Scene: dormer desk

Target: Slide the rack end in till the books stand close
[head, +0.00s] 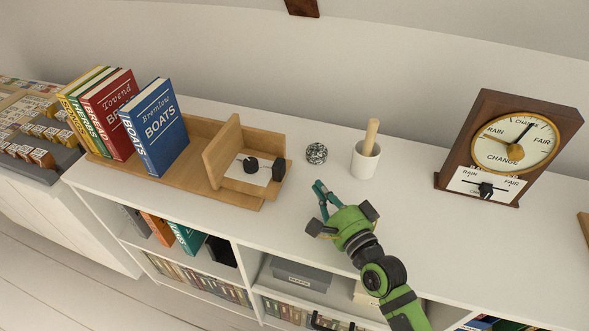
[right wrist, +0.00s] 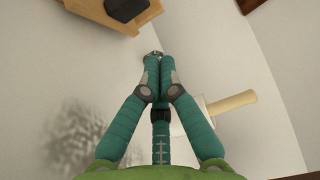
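A wooden book rack (head: 203,185) lies along the white shelf top at the left. Several books stand at its left part, with a red book (head: 111,112) and a blue "Boats" book (head: 155,128) at their right side. The books look tilted. The upright rack end (head: 224,151) stands to the right, with bare rack floor between it and the blue book. A black knob (head: 279,171) shows on the rack end's right side. My right gripper (head: 322,196) is shut and empty, to the right of the rack. Its fingertips meet in the right wrist view (right wrist: 157,59). My left gripper is out of view.
A round patterned object (head: 316,153) and a white mortar (head: 364,162) with a wooden pestle (head: 371,137) stand behind my right gripper. A wooden weather dial (head: 512,143) stands further right. Small blocks (head: 40,158) crowd the far left. The shelf top between gripper and dial is clear.

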